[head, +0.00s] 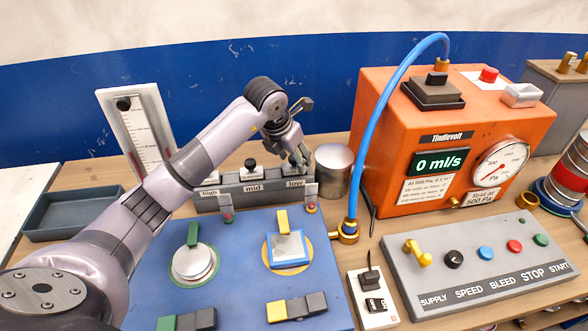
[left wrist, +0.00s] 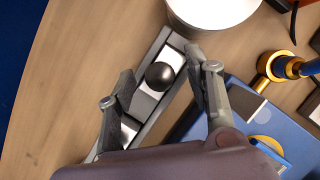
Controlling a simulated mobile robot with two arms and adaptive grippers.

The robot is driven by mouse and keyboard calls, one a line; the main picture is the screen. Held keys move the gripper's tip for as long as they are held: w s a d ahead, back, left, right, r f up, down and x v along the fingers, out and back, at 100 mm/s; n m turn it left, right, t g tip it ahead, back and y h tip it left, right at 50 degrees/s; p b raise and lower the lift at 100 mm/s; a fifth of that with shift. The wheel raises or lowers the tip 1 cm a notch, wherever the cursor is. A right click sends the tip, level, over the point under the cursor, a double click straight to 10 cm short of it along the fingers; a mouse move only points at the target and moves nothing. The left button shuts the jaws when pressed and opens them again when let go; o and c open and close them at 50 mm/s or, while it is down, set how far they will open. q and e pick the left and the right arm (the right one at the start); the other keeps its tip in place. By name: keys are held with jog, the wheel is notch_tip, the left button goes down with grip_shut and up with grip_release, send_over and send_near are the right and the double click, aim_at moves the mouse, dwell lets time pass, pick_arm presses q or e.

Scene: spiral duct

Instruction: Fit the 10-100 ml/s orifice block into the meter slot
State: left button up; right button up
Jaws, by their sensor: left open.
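A grey rack (head: 252,199) labelled high, mid and low stands behind the blue board. A block with a black ball knob (head: 250,163) sits in its mid place. My left gripper (head: 300,162) is open and points down over the low end. In the left wrist view its fingers (left wrist: 160,88) stand on either side of a block with a dark ball knob (left wrist: 160,75); contact cannot be told. No 10-100 ml/s marking is readable. The orange meter (head: 385,150) reads 0 ml/s. My right gripper is not in view.
A metal cylinder (head: 334,170) stands close beside the rack's low end. A blue hose (head: 376,115) arches from a brass fitting to the meter. A grey control panel (head: 485,262) lies in front of the meter. A grey tray (head: 70,212) is at left.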

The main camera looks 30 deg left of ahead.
pick_arm(q)
jog(key=shift+c, duration=0.5)
grip_shut()
jog(key=shift+r, duration=0.1)
dwell(0.3)
